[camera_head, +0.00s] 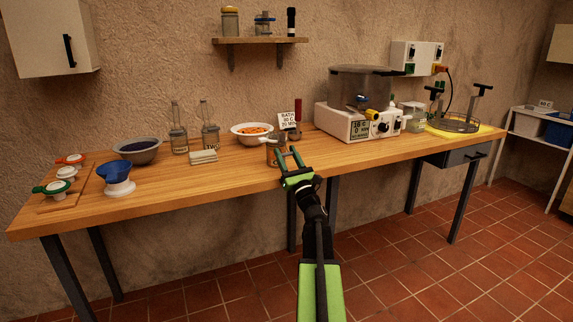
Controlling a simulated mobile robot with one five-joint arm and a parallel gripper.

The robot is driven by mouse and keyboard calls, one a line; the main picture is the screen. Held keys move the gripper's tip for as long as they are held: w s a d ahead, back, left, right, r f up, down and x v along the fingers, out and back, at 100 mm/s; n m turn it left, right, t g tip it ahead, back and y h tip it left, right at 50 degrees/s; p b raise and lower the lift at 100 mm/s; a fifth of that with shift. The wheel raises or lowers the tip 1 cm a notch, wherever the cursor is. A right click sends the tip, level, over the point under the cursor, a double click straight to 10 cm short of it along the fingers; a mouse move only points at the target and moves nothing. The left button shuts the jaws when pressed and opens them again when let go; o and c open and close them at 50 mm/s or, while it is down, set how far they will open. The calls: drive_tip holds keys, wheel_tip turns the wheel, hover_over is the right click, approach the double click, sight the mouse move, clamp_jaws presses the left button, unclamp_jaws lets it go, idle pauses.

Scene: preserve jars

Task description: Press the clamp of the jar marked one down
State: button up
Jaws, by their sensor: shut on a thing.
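A small glass jar (272,156) with a pale label stands near the front edge of the table, at the tips of my gripper (289,152). My gripper reaches in from the front and is shut on this jar, its two green-grey fingers a little apart. Which part of the jar they touch is too small to tell. Two more glass jars with wire clamps standing up stand further left, one (178,140) beside the other (210,136). The markings on all the jars are too small to read, so I cannot tell which is marked one.
An orange-filled bowl (252,131) and a bath sign (287,119) stand close behind my gripper. A water bath (360,100) stands to the right. A blue funnel (117,173), a dark bowl (137,150) and a cloth stack (203,157) lie left. The front middle of the table (225,182) is clear.

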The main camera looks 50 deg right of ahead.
drive_tip(key=shift+t, duration=0.3)
drive_tip(key=o, duration=1.4)
drive_tip(key=shift+f, duration=0.1)
drive_tip(key=shift+c, duration=0.2)
drive_tip(key=shift+b, duration=0.35)
drive_tip(key=b+v, duration=1)
drive_tip(key=v, duration=0.7)
drive_tip(key=shift+s, duration=0.2)
drive_tip(key=shift+w+a, duration=0.1)
drive_tip(key=shift+a, duration=0.05)
